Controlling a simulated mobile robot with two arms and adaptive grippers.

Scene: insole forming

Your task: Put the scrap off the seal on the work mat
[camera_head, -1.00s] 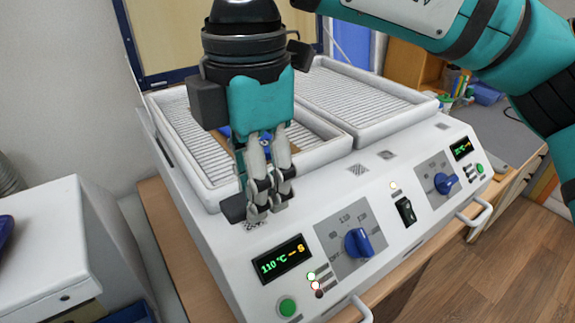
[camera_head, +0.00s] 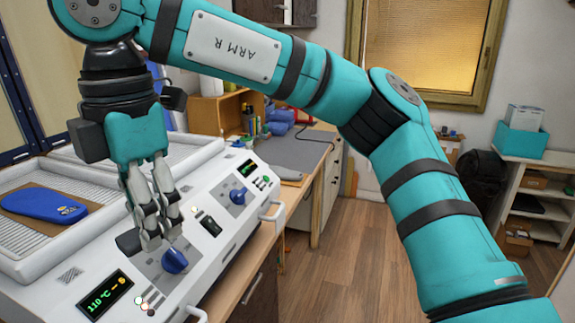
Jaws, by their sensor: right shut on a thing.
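My right gripper (camera_head: 158,232) points down over the front panel of the white two-bed heating machine. It is shut on a small dark grey scrap (camera_head: 129,242), which sticks out to the left of the fingertips. The scrap appears to be held above the panel, near the left blue knob. The grey work mat (camera_head: 298,152) lies on the desk behind and to the right of the machine. The seal of the left bed (camera_head: 30,268) shows as a pale raised rim. My left gripper is not in view.
A blue insole (camera_head: 42,205) lies on a brown board in the left bed. The machine's front has two blue knobs (camera_head: 174,261), a display reading 110 °C (camera_head: 105,296) and handles. Blue items (camera_head: 280,121) and a wooden organiser stand behind the mat. The mat's middle looks clear.

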